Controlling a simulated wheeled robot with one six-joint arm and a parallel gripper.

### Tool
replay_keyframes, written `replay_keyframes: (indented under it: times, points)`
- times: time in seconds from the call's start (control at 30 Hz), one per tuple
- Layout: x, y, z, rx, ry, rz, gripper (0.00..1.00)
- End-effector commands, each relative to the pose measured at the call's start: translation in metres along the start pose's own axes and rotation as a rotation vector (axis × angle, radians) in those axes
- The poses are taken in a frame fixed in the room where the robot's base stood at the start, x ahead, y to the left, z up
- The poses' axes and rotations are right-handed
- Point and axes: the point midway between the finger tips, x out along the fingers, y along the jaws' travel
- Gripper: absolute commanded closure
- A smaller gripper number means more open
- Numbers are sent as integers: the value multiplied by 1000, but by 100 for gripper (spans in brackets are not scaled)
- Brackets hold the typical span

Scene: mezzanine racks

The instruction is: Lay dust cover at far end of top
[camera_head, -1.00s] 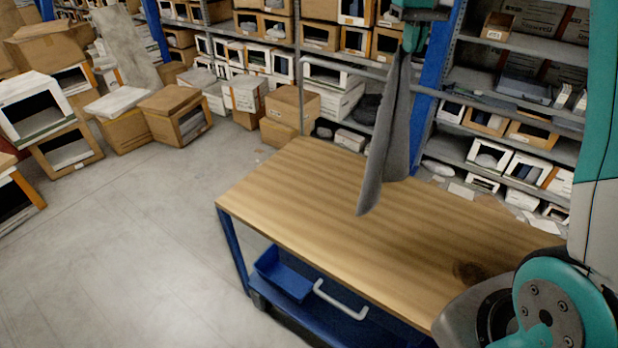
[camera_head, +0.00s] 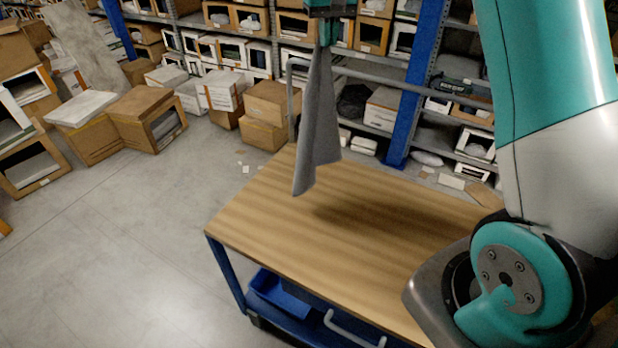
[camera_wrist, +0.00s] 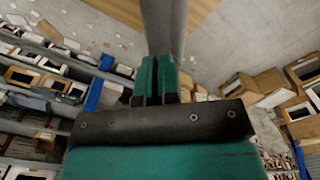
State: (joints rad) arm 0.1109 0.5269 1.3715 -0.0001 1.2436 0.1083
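The dust cover (camera_head: 318,135) is a grey cloth that hangs in folds from my gripper (camera_head: 326,38). Its lower tip hangs over the far part of the wooden cart top (camera_head: 290,225), and a soft shadow lies on the wood to its right. I cannot tell for sure whether the tip touches the wood. In the wrist view, my gripper (camera_wrist: 157,88) has its two teal fingers close together on the grey cloth (camera_wrist: 165,25). A corner of the wooden top also shows there (camera_wrist: 125,10).
The cart has a push rail (camera_head: 291,95) at its far end and a blue bin (camera_head: 280,292) on its lower shelf. Racks with boxes stand behind it, beside a blue post (camera_head: 418,85). Cartons (camera_head: 140,118) stand at the left. The wooden top is otherwise bare, and the floor (camera_head: 130,240) is open.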

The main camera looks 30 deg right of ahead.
Motion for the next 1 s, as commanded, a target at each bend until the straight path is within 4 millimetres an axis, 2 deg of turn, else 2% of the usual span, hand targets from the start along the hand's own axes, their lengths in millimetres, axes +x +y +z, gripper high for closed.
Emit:
replay_keyframes:
  times: [0.4, 1.0]
  points:
    - [2, -8, -2, -4, 1, 0, 100]
    - [2, -5, -2, -3, 1, 0, 100]
